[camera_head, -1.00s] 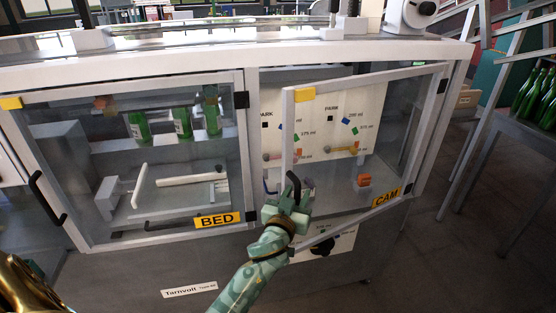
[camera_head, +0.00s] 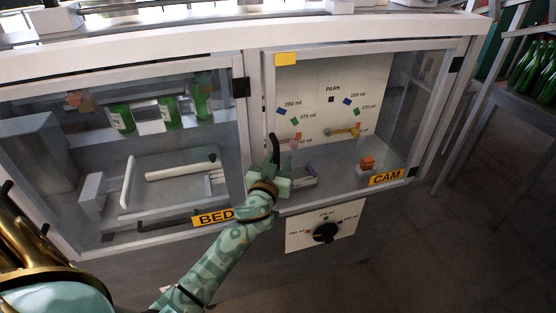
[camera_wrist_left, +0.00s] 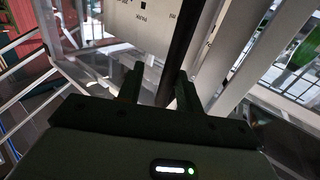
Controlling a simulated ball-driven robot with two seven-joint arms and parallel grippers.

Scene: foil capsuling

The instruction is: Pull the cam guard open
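The cam guard (camera_head: 387,178) is a clear, grey-framed door with a yellow CAM label, at right in the head view. It looks closed or nearly closed against the cabinet. Its dark bar handle (camera_head: 273,148) is at its left edge, partly hidden by my gripper. My left gripper (camera_head: 281,160) is at that handle. In the left wrist view the dark bar (camera_wrist_left: 182,45) runs between the spread fingers (camera_wrist_left: 158,90), closer to the right finger, with a gap on the left. My right gripper is not in view.
The bed guard (camera_head: 213,217) is left of the cam guard, with its own dark handle. Behind the cam guard are a panel (camera_head: 333,110) with coloured marks and an orange block (camera_head: 367,163). A dark knob (camera_head: 326,232) is below. Green bottles (camera_head: 535,75) stand at far right.

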